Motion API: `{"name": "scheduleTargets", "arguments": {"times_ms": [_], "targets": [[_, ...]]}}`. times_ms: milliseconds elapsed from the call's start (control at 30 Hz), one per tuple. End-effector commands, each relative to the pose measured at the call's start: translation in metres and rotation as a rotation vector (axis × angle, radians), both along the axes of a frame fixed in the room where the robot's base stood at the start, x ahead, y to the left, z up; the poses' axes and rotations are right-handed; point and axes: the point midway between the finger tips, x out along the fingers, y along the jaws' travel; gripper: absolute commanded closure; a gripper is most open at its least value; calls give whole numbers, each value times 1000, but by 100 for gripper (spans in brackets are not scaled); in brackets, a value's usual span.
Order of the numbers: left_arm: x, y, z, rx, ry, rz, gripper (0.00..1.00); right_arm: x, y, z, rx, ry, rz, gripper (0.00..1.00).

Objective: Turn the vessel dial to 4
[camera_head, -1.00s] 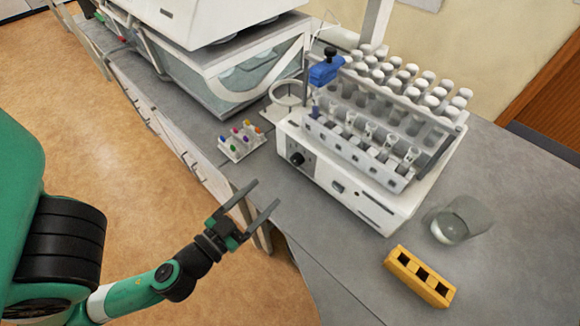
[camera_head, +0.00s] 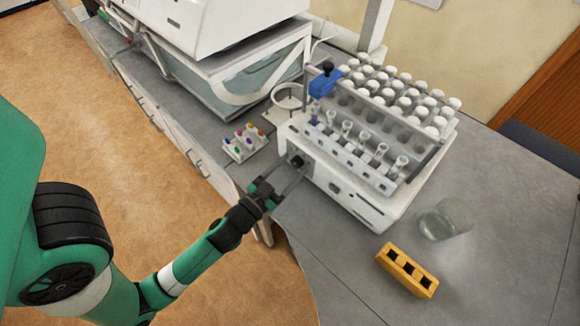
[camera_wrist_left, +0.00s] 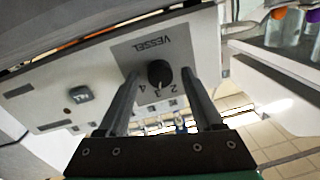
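The vessel dial (camera_head: 296,161) is a small black knob on the front of the white machine (camera_head: 365,212), near its left end. In the left wrist view the dial (camera_wrist_left: 159,73) sits on a grey panel marked VESSEL, upside down, with the numbers 2, 3 and 4 readable beside it. I cannot tell which number its pointer marks. My left gripper (camera_head: 288,178) points at the dial and is open. In the left wrist view its fingers (camera_wrist_left: 160,82) stand on either side of the dial, with gaps showing. My right gripper is not in view.
The machine carries a rack of white-capped vials (camera_head: 405,95) and a row of tubes. A small tray of coloured vials (camera_head: 244,142) stands left of it. A glass beaker (camera_head: 446,219) and a yellow block (camera_head: 406,270) lie to the right. The bench front right is clear.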

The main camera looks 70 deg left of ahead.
Motion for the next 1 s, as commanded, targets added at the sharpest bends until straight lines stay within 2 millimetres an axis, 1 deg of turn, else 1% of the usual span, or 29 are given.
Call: {"name": "scheduleTargets", "arguments": {"times_ms": [33, 167, 200, 267, 300, 333, 367, 733, 1000], "targets": [[0, 0, 0, 0, 0, 0, 44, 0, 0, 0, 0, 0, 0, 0], [0, 0, 0, 0, 0, 0, 68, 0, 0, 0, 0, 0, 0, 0], [0, 0, 0, 0, 0, 0, 75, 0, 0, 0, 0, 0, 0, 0], [0, 0, 0, 0, 0, 0, 86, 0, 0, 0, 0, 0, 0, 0], [0, 0, 0, 0, 0, 0, 93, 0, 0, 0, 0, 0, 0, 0], [0, 0, 0, 0, 0, 0, 98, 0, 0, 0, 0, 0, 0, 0], [0, 0, 0, 0, 0, 0, 100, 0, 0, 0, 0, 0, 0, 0], [0, 0, 0, 32, 17, 1, 100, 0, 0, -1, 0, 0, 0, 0], [0, 0, -1, 165, 83, 1, 100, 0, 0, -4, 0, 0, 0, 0]]}}
